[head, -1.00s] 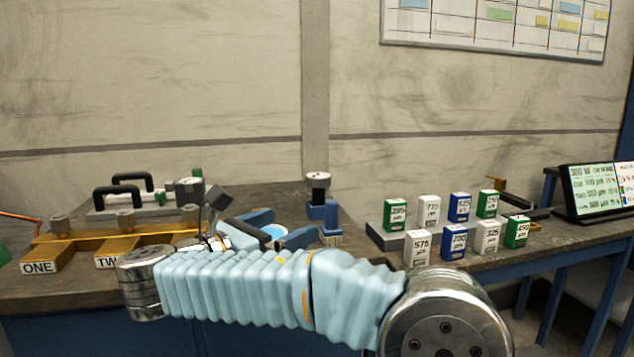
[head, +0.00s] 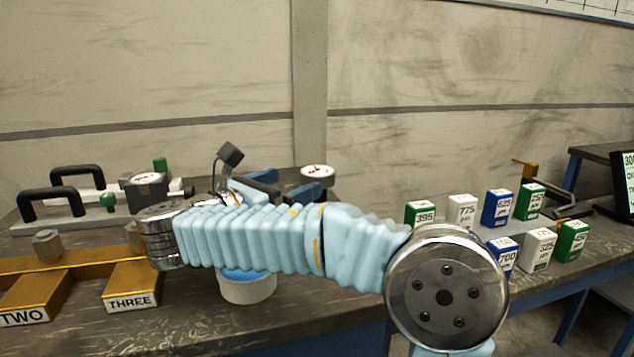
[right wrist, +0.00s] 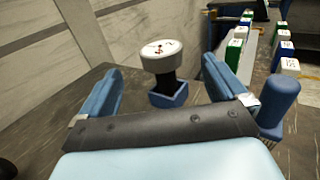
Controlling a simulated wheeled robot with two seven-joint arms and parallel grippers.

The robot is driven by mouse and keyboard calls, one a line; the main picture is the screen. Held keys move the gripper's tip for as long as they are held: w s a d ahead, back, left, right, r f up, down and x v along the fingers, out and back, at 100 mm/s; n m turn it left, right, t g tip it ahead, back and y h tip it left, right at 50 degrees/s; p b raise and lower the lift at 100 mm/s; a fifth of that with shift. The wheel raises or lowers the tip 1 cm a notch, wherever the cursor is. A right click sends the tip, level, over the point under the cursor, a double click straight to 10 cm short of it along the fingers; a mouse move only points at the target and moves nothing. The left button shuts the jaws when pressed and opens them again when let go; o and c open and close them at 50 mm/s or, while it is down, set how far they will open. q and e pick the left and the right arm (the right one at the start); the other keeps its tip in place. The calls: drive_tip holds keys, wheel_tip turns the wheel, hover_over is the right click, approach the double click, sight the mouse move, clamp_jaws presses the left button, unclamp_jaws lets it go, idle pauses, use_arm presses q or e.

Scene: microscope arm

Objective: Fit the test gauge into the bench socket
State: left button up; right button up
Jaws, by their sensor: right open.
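A round gauge with a white dial face (head: 317,171) stands upright at the back of the bench. In the right wrist view, this gauge (right wrist: 161,52) has a black stem set in a blue square holder (right wrist: 168,97). My right gripper (head: 285,187) is open and points at the gauge. In the right wrist view, the blue fingers are spread to either side of the gauge, which stands ahead, apart from them. Another dial-topped grey block (head: 146,190) sits at the left by the handled plate. I cannot tell which part is the bench socket. My left gripper is not in view.
A brass fixture labelled TWO and THREE (head: 60,268) lies at the left front, with a black-handled plate (head: 85,225) behind it. A white round tub (head: 250,289) is partly under my right arm. Several labelled boxes (head: 497,206) stand at the right. A blue cylinder (right wrist: 280,103) stands beside the right finger.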

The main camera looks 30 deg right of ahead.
sight(323, 168)
drive_tip(key=x, duration=1)
drive_tip(key=shift+f, duration=0.3)
drive_tip(key=c, duration=1.1)
drive_tip(key=shift+c, duration=0.2)
